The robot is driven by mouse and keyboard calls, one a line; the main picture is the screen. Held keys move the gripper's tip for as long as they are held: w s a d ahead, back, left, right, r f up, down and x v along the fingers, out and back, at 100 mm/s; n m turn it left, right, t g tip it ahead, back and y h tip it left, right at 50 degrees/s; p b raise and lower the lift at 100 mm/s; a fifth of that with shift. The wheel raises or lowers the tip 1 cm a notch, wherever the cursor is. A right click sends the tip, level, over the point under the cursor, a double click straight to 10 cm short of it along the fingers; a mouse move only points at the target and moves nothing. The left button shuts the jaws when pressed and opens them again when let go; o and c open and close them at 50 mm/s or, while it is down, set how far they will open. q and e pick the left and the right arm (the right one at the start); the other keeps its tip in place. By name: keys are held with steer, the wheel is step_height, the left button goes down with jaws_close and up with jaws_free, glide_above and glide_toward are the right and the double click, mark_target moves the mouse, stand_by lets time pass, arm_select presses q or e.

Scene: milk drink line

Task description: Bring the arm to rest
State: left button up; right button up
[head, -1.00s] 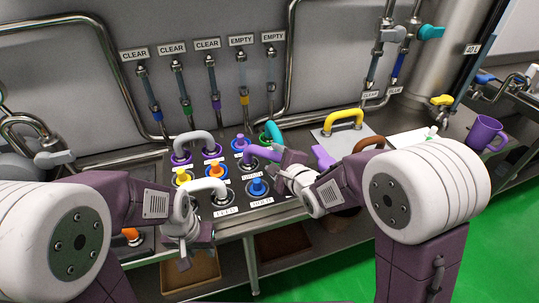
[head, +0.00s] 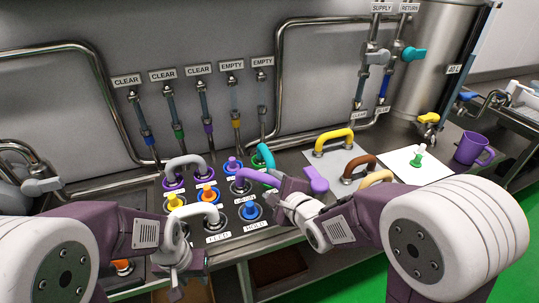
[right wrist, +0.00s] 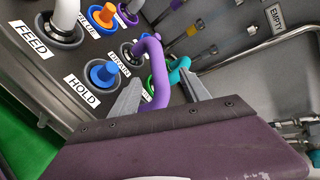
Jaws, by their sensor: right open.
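My right gripper (head: 268,185) is open at the panel of ports. In the right wrist view its two fingers (right wrist: 157,95) stand either side of a purple bent pipe (right wrist: 155,72), which also shows in the head view (head: 248,175). The pipe's far end is at the port marked DRAIN; I cannot tell whether the fingers touch it. My left gripper (head: 180,268) hangs low in front of the panel, below a grey U-shaped pipe (head: 193,210). The head view does not show clearly whether its jaws are open.
Blue-capped HOLD port (head: 250,210) and a teal pipe (head: 265,154) are close to my right gripper. Supply pipes line the back wall.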

steer(key=shift+d, duration=0.1)
steer(key=w+d+r+m+h+p, duration=0.1)
steer(key=d+r+m+h+p, duration=0.15)
steer(key=d, duration=0.35)
steer(key=s+d+f+n+g+h, duration=0.25)
steer(key=s+d+f+n, duration=0.2)
steer(key=d, duration=0.25)
steer(key=s+f+n+g, duration=0.4)
steer(key=s+n, duration=0.3)
steer(key=n, duration=0.1)
steer(key=s+d+f+n+g, duration=0.1)
steer(key=s+f+n+g, duration=0.3)
steer(key=s+n, duration=0.4)
steer(key=shift+s+d+g, duration=0.2)
steer(key=shift+d+g, duration=0.05)
steer(key=shift+g, duration=0.1)
steer(key=shift+o, duration=0.3)
